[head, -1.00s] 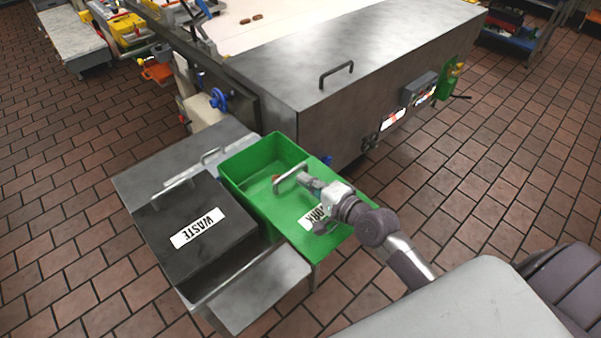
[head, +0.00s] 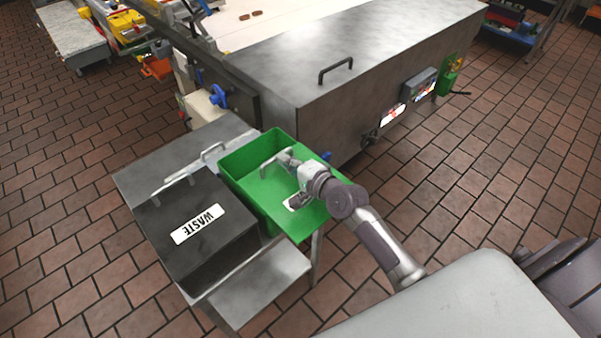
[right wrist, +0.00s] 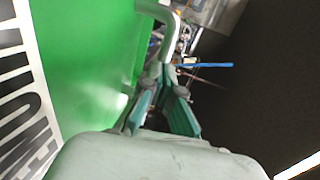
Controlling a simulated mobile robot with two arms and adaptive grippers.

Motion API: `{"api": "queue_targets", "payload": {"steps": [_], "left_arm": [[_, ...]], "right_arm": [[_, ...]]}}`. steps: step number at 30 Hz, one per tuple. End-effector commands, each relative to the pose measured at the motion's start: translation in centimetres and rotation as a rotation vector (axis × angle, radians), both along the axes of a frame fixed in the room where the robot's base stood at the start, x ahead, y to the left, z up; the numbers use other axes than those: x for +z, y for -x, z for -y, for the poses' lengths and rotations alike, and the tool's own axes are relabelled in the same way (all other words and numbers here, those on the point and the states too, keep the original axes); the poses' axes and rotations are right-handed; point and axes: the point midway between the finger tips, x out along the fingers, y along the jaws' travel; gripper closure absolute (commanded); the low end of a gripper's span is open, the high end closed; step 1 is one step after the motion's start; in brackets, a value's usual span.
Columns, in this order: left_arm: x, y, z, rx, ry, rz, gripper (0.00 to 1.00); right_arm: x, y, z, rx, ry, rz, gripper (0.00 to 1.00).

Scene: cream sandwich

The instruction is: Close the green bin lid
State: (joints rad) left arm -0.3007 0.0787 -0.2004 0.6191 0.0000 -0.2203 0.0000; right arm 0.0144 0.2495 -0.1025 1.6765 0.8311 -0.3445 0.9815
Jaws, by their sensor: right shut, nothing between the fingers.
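The green bin (head: 246,150) stands beside the black waste bin. Its green lid (head: 316,218) is partly over the opening, and the back left of the bin interior still shows. The lid's metal handle (head: 268,167) is near the middle of the bin. My right gripper (head: 287,157) is shut and empty, at the handle's far end. In the right wrist view, the fingertips (right wrist: 166,84) are at the lower end of the handle (right wrist: 168,22), with the green lid (right wrist: 95,60) and its label to the left. Whether they touch the handle is unclear. My left gripper is out of view.
The black waste bin (head: 190,240) has its lid shut, with a metal shelf (head: 258,285) in front of it. A large metal cabinet (head: 330,115) with a handle stands just behind the green bin. Tiled floor is open at the right.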

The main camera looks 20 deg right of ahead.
Motion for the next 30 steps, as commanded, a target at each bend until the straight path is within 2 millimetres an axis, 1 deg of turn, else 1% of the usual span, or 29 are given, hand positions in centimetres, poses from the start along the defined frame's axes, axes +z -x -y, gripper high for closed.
{"api": "queue_targets", "payload": {"steps": [1,6,9,12,15,19,30], "left_arm": [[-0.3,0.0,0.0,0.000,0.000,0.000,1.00],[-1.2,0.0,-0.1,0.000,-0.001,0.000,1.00],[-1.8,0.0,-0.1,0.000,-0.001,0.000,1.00],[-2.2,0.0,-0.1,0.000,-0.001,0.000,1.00],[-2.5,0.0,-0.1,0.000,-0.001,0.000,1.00],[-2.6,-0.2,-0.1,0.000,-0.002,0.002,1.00],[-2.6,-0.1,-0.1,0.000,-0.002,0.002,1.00]], "right_arm": [[0.1,-1.5,-0.5,0.000,-0.002,0.004,1.00],[-0.1,-5.5,-1.8,0.001,-0.002,0.005,1.00],[-0.1,-7.5,-2.5,0.001,0.000,0.003,1.00],[-0.2,-9.0,-3.0,0.001,-0.001,0.002,1.00],[-0.1,-10.0,-3.3,0.001,0.000,0.001,1.00],[-0.1,-10.7,-3.5,0.000,0.001,0.000,1.00],[0.3,-10.9,-3.5,-0.001,0.000,0.006,1.00]]}}
